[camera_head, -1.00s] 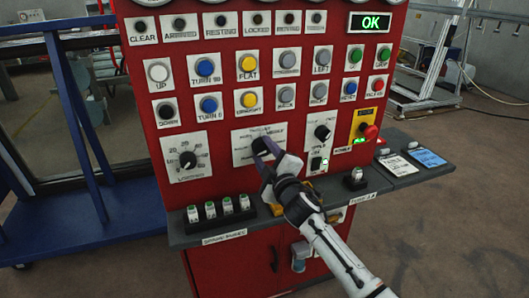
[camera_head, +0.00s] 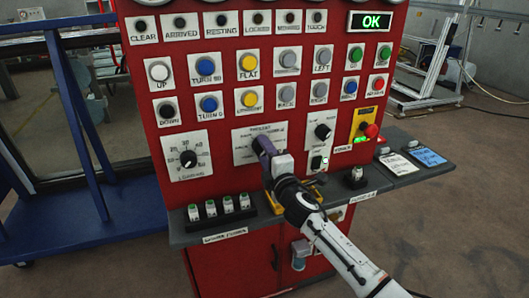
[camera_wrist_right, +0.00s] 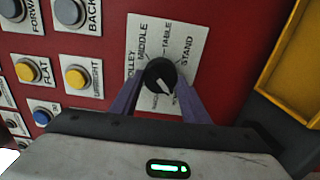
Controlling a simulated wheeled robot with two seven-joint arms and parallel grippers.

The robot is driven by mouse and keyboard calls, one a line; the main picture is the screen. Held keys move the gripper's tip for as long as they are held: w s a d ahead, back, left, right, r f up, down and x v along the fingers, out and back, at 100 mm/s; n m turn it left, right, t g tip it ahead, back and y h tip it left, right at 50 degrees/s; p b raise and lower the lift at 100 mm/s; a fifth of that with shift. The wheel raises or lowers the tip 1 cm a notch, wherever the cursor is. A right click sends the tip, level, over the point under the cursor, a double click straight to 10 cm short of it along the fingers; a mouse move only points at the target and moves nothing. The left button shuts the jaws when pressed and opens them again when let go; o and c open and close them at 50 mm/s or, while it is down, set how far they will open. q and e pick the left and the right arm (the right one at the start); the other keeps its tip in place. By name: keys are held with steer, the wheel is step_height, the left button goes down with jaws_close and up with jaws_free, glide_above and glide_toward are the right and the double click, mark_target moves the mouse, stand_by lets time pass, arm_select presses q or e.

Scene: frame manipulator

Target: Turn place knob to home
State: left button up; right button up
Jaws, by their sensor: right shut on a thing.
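The place knob (camera_wrist_right: 160,74) is a round black knob with a white pointer line, on a white label plate (camera_wrist_right: 186,28) on the red panel. Its plate (camera_head: 243,152) also shows in the head view, with the knob mostly hidden behind my gripper. In the wrist view I read MIDDLE, TABLE and STAND, and part of another word; the lower labels are partly covered. The pointer slants down and right in that picture. My right gripper (camera_wrist_right: 160,80) has its purple fingers on either side of the knob, shut on it. The right gripper (camera_head: 263,147) also shows in the head view. My left gripper is not in view.
A loading knob (camera_head: 188,159) is to the left, another black knob (camera_head: 322,131) and a red emergency button (camera_head: 371,130) to the right. Rows of push buttons lie above. A grey ledge (camera_head: 180,238) with small switches (camera_head: 228,205) juts out below.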

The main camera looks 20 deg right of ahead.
steer(key=o, duration=1.1)
steer(key=s, duration=1)
steer(key=shift+s+d, duration=0.15)
steer(key=shift+d, duration=0.05)
